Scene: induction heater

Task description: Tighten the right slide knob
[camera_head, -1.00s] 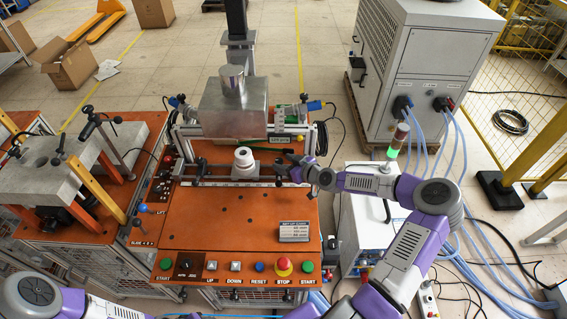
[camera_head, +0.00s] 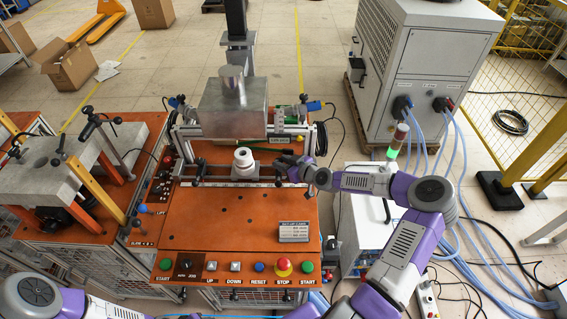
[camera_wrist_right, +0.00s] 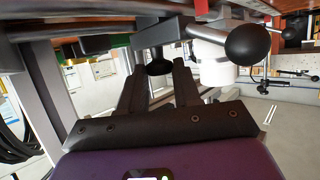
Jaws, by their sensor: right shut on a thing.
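My right gripper (camera_head: 283,164) reaches in from the right to the right end of the slide rail on the orange workstation. In the right wrist view a round black knob (camera_wrist_right: 158,68) sits between the fingertips of the gripper (camera_wrist_right: 157,75), which is shut on it. I take this for the right slide knob; in the head view my gripper largely hides it. A white cylindrical workpiece (camera_head: 243,158) stands at the middle of the rail, left of my gripper. My left arm shows at the bottom left, but its gripper is out of view.
A metal block (camera_head: 234,108) is above and behind the workpiece. A black ball-ended handle (camera_wrist_right: 248,45) is close to the right finger in the wrist view. The panel front has several buttons and a red emergency stop (camera_head: 283,264). The orange tabletop (camera_head: 205,232) is mostly clear.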

